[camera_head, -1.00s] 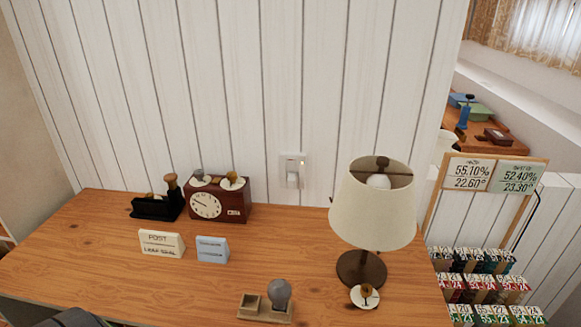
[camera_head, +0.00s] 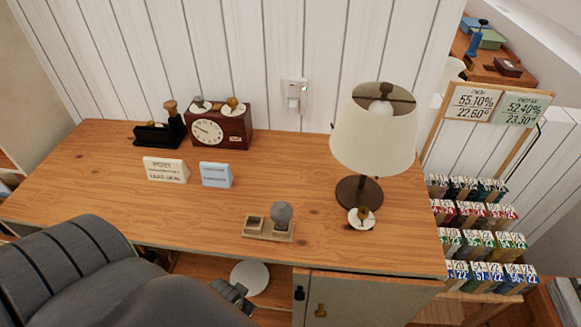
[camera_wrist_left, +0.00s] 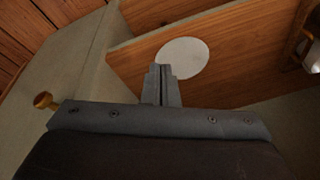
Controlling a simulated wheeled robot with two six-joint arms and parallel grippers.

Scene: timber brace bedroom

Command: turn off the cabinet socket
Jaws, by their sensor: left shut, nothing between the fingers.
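A white wall plate with a rocker or socket (camera_head: 294,95) is on the plank wall behind the desk, with a small light spot at its upper right. I cannot tell whether it is the cabinet socket. The cabinet (camera_head: 365,300) is under the desk's right end, with a brass knob and a small dark fitting (camera_head: 299,293) on its front. My left gripper (camera_head: 240,292) is shut and empty below the desk's front edge, left of the cabinet. In the left wrist view its fingers (camera_wrist_left: 161,78) are together near a white disc (camera_wrist_left: 181,58). My right gripper is not in view.
The desk (camera_head: 290,165) holds a lamp (camera_head: 374,130), a clock (camera_head: 218,127), two small signs and a small tray with a grey bulb-like object. A product rack (camera_head: 475,215) stands at the right. A brass knob (camera_wrist_left: 44,100) is left of the fingers.

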